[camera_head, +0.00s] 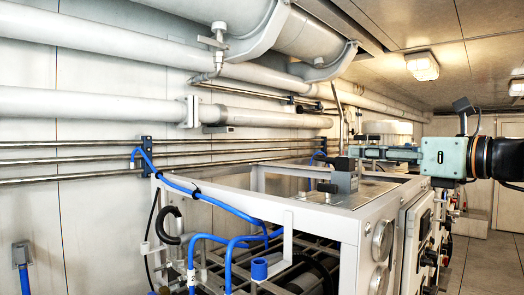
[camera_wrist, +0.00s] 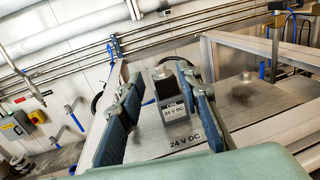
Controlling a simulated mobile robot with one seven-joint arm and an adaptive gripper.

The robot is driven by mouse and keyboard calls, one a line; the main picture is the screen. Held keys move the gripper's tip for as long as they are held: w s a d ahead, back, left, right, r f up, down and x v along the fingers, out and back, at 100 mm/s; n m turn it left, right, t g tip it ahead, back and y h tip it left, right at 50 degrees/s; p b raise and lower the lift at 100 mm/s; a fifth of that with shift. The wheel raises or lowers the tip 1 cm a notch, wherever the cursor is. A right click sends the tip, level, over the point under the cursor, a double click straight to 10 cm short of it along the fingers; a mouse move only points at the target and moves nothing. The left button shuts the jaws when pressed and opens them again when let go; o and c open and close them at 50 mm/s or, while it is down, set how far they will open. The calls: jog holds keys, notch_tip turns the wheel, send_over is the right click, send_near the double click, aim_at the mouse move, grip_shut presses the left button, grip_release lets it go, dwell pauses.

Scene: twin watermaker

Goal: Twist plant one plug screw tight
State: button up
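My gripper (camera_head: 356,153) reaches in from the right above the frame's top plate. In the wrist view its two blue-grey fingers (camera_wrist: 162,88) are spread apart with nothing clamped between them. A grey box marked 24 V DC (camera_wrist: 174,113), with a dark upper face, shows between and beyond the fingers. A small round grey knob (camera_wrist: 160,73) shows at its top; I cannot tell whether it is the plug screw. In the head view the box (camera_head: 345,182) sits just below the fingertips. No plug screw is clearly identifiable.
The light metal frame (camera_head: 330,222) of the plant surrounds the plate. Blue hoses (camera_head: 215,200) run over its left side. Pipes (camera_head: 100,102) line the wall behind. The floor at far right is clear.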

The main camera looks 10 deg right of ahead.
aim_at(345, 152)
jog(key=x, duration=0.6)
grip_shut()
dwell(0.4)
